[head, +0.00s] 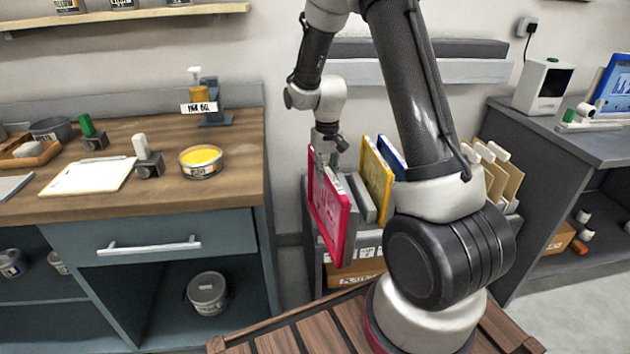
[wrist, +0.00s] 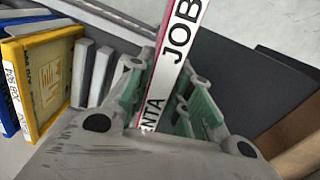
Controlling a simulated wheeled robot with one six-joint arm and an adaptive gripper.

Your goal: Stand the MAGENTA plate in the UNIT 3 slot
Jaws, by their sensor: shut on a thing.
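The magenta plate (head: 329,205) hangs upright, slightly tilted, at the left side of a grey rack in the head view. My gripper (head: 330,155) is shut on its top edge. In the wrist view the plate's white edge strip (wrist: 180,45), with part of the lettering "MAGENTA JOB" showing, lies between the green finger pads of my gripper (wrist: 163,95). I cannot tell whether the plate's lower part touches the rack. No UNIT 3 slot label can be made out in either view.
A yellow plate (head: 376,178) and a blue plate (head: 391,156) stand in the rack, with grey panels (wrist: 92,75) between them and the magenta plate. Tan boards (head: 500,165) stand further right. A wooden-topped counter (head: 150,195) is on the left.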

